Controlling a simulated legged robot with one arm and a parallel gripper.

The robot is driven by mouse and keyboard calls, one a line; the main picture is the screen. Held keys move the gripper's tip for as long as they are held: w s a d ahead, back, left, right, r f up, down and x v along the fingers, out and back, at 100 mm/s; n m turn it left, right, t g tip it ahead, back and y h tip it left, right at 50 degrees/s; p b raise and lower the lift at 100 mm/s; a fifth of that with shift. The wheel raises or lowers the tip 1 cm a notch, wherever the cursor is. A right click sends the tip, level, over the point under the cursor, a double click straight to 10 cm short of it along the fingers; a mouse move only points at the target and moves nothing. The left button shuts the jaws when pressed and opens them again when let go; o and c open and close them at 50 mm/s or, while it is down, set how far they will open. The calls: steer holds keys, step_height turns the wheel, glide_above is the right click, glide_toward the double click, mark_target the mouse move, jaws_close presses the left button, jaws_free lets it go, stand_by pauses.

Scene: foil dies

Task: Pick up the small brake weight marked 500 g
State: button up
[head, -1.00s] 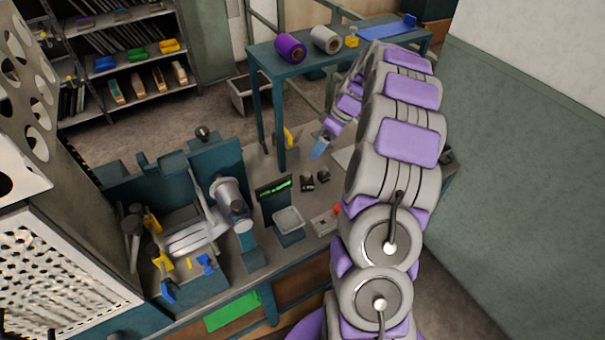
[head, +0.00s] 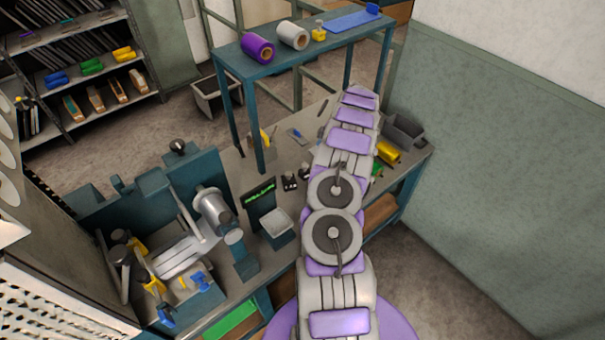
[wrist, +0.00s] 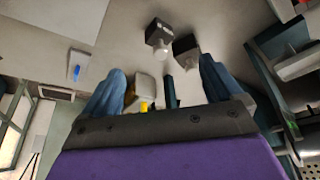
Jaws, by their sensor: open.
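Two small dark weights stand on the bench beside the green-lit scale, one at left (head: 289,182) and one at right (head: 304,174), the latter close to my arm. Two dark blocks with pale knobs, which look like these weights, show beyond my fingers in the wrist view (wrist: 159,36) (wrist: 187,50). No mark can be read on either, so I cannot tell which is 500 g. My gripper (wrist: 162,66) is open, its two blue fingers apart, with neither block held. In the head view my arm hides the gripper.
The scale (head: 275,222) with its pale pan stands left of my arm. A winding machine (head: 190,245) fills the bench's left end. A raised teal shelf (head: 235,55) carries purple and grey rolls. A yellow roll (head: 388,151) and dark bin (head: 404,131) lie right of my arm.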

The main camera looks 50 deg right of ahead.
mark_target(305, 170)
steer(key=x, duration=0.5)
steer(key=b+x, duration=0.1)
steer(key=x, duration=0.1)
steer(key=shift+w+a+f, duration=0.15)
steer(key=shift+a+f, duration=0.05)
steer(key=shift+a, duration=0.15)
steer(key=shift+w+a+f, duration=0.15)
steer(key=shift+a+f, duration=0.1)
steer(key=shift+a, duration=0.1)
steer(key=f, duration=0.1)
steer(key=w+f+b, duration=0.1)
steer(key=f, duration=0.1)
steer(key=w+f, duration=0.1)
steer(key=shift+d+f, duration=0.15)
steer(key=shift+f, duration=0.25)
steer(key=shift+w+a+f, duration=0.1)
steer(key=shift+a, duration=0.45)
steer(key=shift+r, duration=0.25)
steer(key=shift+c, duration=0.5)
steer(key=shift+d+f, duration=0.15)
steer(key=shift+d, duration=0.2)
steer(key=c, duration=0.6)
steer(key=shift+a, duration=0.25)
steer(key=c, duration=0.8)
steer(key=shift+d, duration=0.1)
steer(key=shift+c, duration=1.1)
